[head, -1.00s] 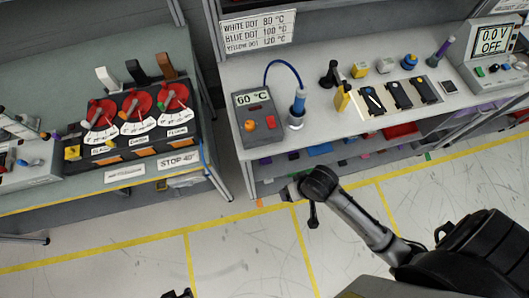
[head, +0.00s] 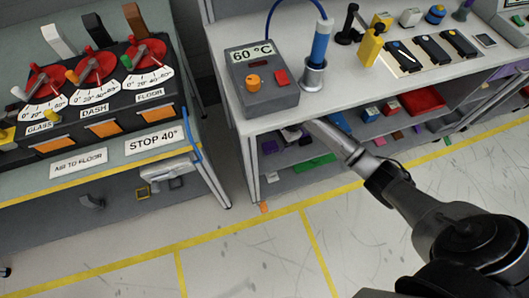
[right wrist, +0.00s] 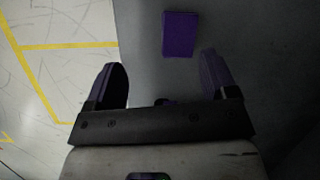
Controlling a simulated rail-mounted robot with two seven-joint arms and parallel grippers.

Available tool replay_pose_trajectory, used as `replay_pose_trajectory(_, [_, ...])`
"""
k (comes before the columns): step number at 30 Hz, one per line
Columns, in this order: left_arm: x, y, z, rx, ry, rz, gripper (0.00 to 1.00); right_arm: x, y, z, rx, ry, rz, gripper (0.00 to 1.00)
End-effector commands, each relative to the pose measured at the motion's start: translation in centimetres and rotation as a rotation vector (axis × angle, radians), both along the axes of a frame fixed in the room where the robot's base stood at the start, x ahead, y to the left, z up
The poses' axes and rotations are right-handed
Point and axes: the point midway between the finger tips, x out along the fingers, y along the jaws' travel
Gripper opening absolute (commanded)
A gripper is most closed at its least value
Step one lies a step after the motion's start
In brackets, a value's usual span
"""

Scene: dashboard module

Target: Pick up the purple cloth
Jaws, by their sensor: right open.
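A flat purple rectangle, which looks like the purple cloth (right wrist: 180,34), lies on a grey surface in the right wrist view. My right gripper (right wrist: 163,62) is open and empty, its two dark fingers apart. The cloth is ahead of the fingertips, nearer the right finger, and does not touch them. In the head view the right arm reaches to the shelf under the right bench, and its gripper is largely hidden by the bench. A purple item (head: 270,147) shows on that shelf; I cannot tell if it is the same cloth. My left gripper is not in view.
The bench top (head: 345,90) overhangs the shelf. On it stand a 60 °C control box (head: 262,82) and a blue-handled tool in a holder (head: 317,60). A red item (head: 422,101) and a green item (head: 314,163) lie below.

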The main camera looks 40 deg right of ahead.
Motion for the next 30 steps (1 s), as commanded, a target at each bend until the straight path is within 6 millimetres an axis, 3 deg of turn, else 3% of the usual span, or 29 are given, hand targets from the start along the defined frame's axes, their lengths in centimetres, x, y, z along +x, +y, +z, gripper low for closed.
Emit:
replay_pose_trajectory(7, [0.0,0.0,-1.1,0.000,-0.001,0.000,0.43,1.9,-1.8,0.0,0.045,0.052,-0.162,0.79])
replay_pose_trajectory(19, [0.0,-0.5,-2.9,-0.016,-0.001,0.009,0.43,2.3,-1.1,-2.5,0.049,0.055,-0.174,0.79])
replay_pose_trajectory(30, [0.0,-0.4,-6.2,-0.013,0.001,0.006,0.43,2.8,0.0,-6.6,0.048,0.055,-0.174,0.79])
